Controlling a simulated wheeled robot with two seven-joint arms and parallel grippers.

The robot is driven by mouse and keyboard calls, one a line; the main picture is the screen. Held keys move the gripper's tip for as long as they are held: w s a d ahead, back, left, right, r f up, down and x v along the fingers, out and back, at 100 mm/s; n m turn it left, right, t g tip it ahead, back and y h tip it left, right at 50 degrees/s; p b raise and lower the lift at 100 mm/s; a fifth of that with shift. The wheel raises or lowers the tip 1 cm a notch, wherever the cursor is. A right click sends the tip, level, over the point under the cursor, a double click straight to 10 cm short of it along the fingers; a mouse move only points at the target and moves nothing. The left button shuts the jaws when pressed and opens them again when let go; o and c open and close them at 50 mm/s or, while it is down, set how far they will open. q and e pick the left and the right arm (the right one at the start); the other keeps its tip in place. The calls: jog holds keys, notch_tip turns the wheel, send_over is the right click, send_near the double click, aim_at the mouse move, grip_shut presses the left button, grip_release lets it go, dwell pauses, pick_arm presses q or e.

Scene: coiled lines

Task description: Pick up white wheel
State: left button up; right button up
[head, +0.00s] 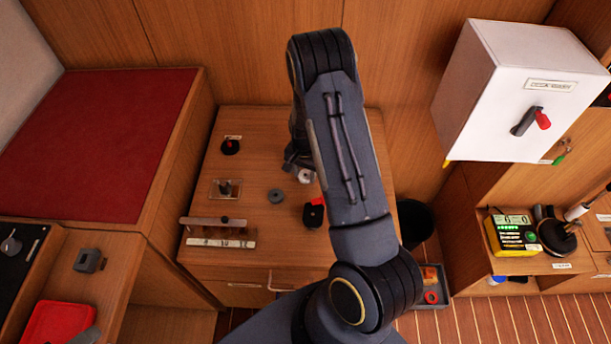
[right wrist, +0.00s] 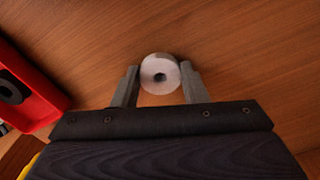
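The white wheel (right wrist: 160,73) is a small white ring with a dark centre hole. In the right wrist view it lies between the two fingertips of my right gripper (right wrist: 157,84), close to the right finger, with the fingers spread around it. Whether the fingers press on it I cannot tell. In the head view the white wheel (head: 305,176) shows on the wooden table (head: 245,135), partly hidden by my right arm, with the right gripper (head: 297,165) just behind it. My left gripper is not in view.
A grey wheel (head: 276,196) lies left of the white one. A red and black object (head: 314,213) is nearer the front. A dark knob (head: 230,146), a small peg plate (head: 225,188) and a labelled rack (head: 221,237) stand at left. A white box (head: 520,90) hangs at right.

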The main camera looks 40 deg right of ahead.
jog(key=c, duration=0.5)
jog(key=shift+o, duration=0.2)
